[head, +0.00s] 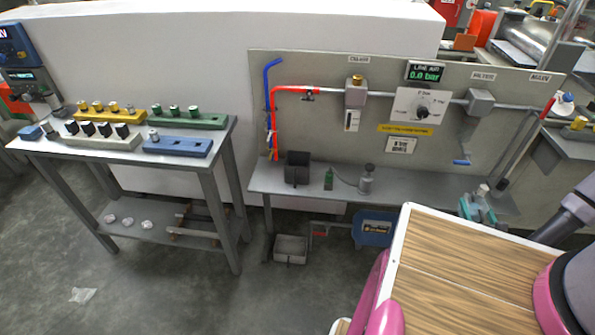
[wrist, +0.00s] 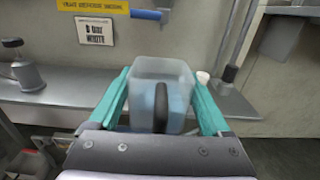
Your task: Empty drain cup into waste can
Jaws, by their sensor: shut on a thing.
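The drain cup (wrist: 172,72) is a clear, bluish square cup with a dark handle facing the wrist camera. My gripper (wrist: 165,92) has its teal fingers on both sides of the cup, shut on it. The cup looks upright in the wrist view; how much is in it I cannot tell. In the head view my gripper (head: 478,207) is at the right end of the grey bench, and the cup is hard to make out there. An open dark box (head: 297,167) stands on the bench's left part, and an open grey bin (head: 291,248) is below it. Which is the waste can is unclear.
The grey bench (head: 400,187) also carries a small green bottle (head: 328,179) and a grey canister (head: 366,180). A panel with pipes and a blue-handled valve (head: 461,162) rises behind. A blue unit (head: 374,229) sits below. A table with colored blocks stands left, with open floor in front.

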